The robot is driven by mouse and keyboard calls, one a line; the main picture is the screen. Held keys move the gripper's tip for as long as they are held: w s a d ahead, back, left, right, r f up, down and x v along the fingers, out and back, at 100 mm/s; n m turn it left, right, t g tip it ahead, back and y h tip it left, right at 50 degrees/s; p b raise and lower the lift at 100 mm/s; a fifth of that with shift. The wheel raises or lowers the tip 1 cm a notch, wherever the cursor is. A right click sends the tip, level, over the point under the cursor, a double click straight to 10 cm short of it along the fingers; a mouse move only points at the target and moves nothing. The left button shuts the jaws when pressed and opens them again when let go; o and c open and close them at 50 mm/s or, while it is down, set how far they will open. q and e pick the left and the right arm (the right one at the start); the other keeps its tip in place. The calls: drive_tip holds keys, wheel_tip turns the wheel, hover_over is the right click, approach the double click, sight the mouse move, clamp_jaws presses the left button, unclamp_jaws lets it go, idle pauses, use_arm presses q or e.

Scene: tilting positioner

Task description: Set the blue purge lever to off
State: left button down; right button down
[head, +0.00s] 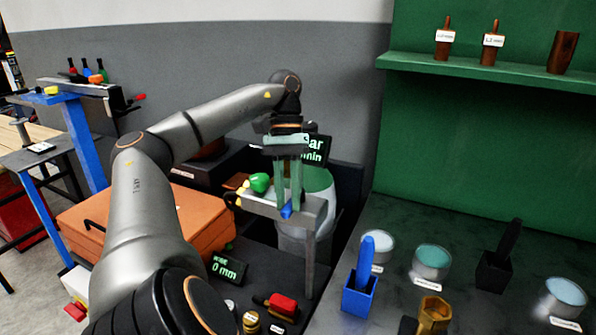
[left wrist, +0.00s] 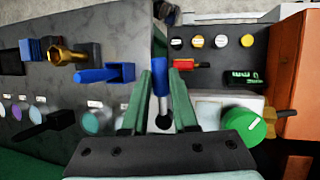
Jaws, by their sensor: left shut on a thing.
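The blue purge lever (left wrist: 160,80) stands between the two green fingers of my left gripper (left wrist: 163,88) in the left wrist view. Below its blue grip is a pale shaft, with a dark round spot at the foot. In the head view the left gripper (head: 288,203) reaches down over a grey block, and only the blue tip of the lever (head: 286,212) shows at the fingertips. The gripper is shut on the lever. The fingers hide most of it in the head view, and I see no readable off mark. My right gripper is not in view.
A green knob (head: 260,182) sits close left of the gripper. A red switch (head: 283,304) and a display (head: 229,269) are in front. A blue holder (head: 357,298), round jars (head: 431,260) and a gold fitting (head: 433,312) stand right. An orange case (head: 205,215) is at left.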

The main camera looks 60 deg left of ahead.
use_arm(q)
drive_tip(key=shift+s+a+r+m+p, duration=0.15)
drive_tip(key=shift+a+m+p, duration=0.1)
drive_tip(key=shift+m+p, duration=0.25)
drive_tip(key=c, duration=0.7)
unclamp_jaws()
